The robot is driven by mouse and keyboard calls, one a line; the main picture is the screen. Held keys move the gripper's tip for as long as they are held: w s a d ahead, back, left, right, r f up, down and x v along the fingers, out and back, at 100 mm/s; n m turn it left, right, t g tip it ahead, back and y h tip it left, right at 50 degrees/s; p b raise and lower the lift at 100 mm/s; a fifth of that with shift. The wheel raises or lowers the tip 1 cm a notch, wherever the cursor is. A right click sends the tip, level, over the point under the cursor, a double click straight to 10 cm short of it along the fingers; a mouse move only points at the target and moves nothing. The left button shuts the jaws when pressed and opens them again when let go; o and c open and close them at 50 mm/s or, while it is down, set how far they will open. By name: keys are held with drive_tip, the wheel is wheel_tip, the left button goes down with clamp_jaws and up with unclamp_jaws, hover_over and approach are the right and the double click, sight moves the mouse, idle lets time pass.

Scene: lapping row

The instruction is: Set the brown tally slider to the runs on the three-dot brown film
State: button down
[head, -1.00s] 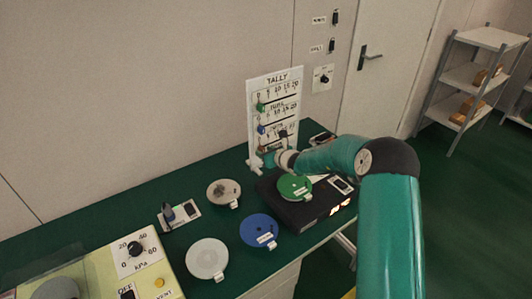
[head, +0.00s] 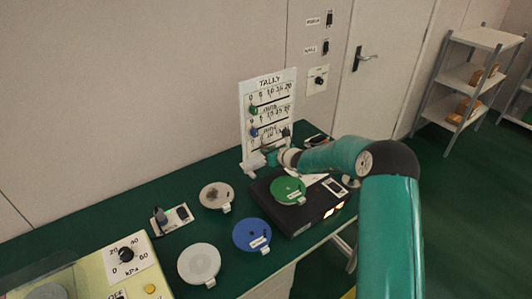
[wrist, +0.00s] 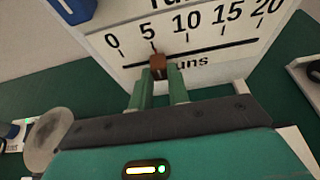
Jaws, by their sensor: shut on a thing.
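The white tally board (head: 245,125) stands upright at the back of the green bench, with several number scales and sliders. In the wrist view, the brown tally slider (wrist: 158,66) sits on its track near the 5 mark of the 0 to 20 scale. My gripper (wrist: 161,82) is shut on the brown slider, one green finger on each side. In the head view, my gripper (head: 271,158) is at the lower part of the board and the brown slider is hard to make out. I cannot make out a three-dot brown film.
A green disc (head: 288,190) lies on a black box (head: 312,212) below my arm. A blue disc (head: 252,235), a pale disc (head: 199,264) and a speckled grey disc (head: 216,195) lie on the bench. A green slider (head: 254,110) and a blue slider (head: 254,132) are higher on the board.

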drive_tip(key=c, duration=1.3)
unclamp_jaws()
drive_tip(key=shift+s, duration=0.1)
drive_tip(key=v, duration=1.3)
drive_tip(key=shift+s+d+r, duration=0.1)
drive_tip(key=shift+s+d, duration=0.1)
drive_tip(key=shift+s, duration=0.05)
